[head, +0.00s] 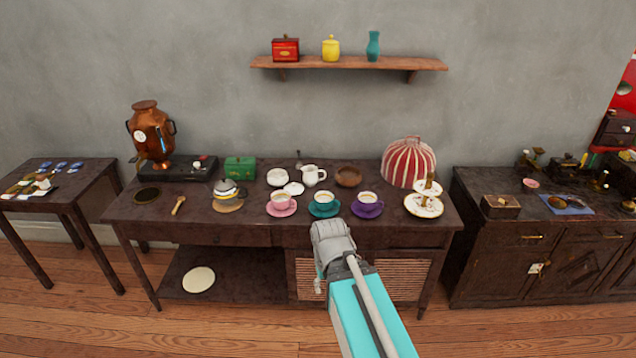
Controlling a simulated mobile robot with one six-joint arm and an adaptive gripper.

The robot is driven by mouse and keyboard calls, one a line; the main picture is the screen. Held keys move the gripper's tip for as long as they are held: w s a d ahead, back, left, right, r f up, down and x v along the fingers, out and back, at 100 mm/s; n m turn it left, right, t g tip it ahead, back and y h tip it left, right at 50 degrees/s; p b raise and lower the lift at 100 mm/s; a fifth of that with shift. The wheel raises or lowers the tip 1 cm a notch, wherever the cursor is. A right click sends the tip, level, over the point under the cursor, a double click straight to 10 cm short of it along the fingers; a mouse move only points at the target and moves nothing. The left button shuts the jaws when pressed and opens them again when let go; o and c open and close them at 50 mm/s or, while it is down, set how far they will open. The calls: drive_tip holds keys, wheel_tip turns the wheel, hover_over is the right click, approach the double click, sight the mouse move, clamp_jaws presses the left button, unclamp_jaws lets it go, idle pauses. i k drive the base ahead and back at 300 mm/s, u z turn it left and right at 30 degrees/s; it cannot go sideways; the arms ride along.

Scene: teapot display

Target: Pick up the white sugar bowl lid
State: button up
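A small round white piece (293,188), which looks like the sugar bowl lid, lies on the dark middle table. It is just right of and in front of a round white vessel (277,177), which looks like the sugar bowl. A white milk jug (313,175) stands to its right. My arm reaches up from the bottom of the head view, and its grey end part (332,240) is in front of the table's front edge, below the cups. It is apart from the lid. The gripper's fingers are not clear, so I cannot tell their opening.
Pink (281,209), teal (323,209) and purple (367,210) saucers with cups line the table front. A teapot (228,189), green box (240,168), brown bowl (348,177), striped cozy (408,162) and tiered stand (423,206) stand nearby. A wall shelf (348,63) hangs above.

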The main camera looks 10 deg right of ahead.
sight(294, 188)
drive_tip(key=z, duration=0.35)
drive_tip(key=i, duration=1.3)
drive_tip(key=u, duration=0.45)
